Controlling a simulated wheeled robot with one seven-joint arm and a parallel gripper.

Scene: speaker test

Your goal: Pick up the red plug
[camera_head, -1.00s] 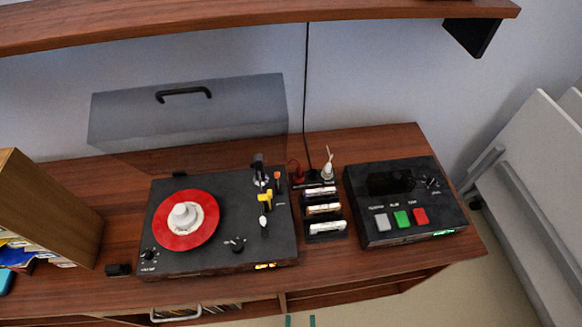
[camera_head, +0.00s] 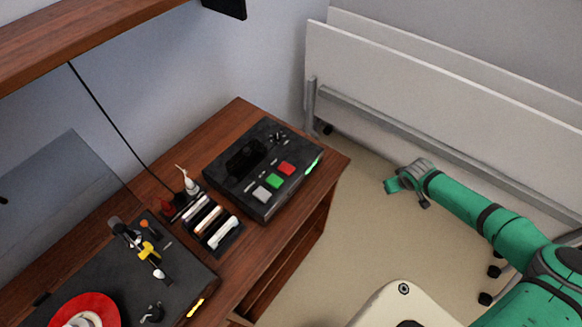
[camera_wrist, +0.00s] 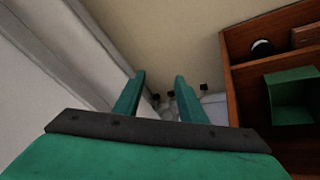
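The red plug (camera_head: 167,206) is small and sits in the dark power strip at the back of the wooden cabinet, left of a white plug (camera_head: 190,184). My gripper (camera_head: 393,186) is far to the right of it, out over the floor beyond the cabinet's right end. In the wrist view my gripper (camera_wrist: 160,92) has its two green fingers apart with nothing between them. The red plug does not show in the wrist view.
A rack of cassettes (camera_head: 209,222) stands just in front of the plugs. A black cassette player (camera_head: 234,185) is to their right, a turntable (camera_head: 185,270) to their left. A wooden shelf (camera_head: 90,28) hangs above. White folded panels (camera_head: 420,95) stand at the right.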

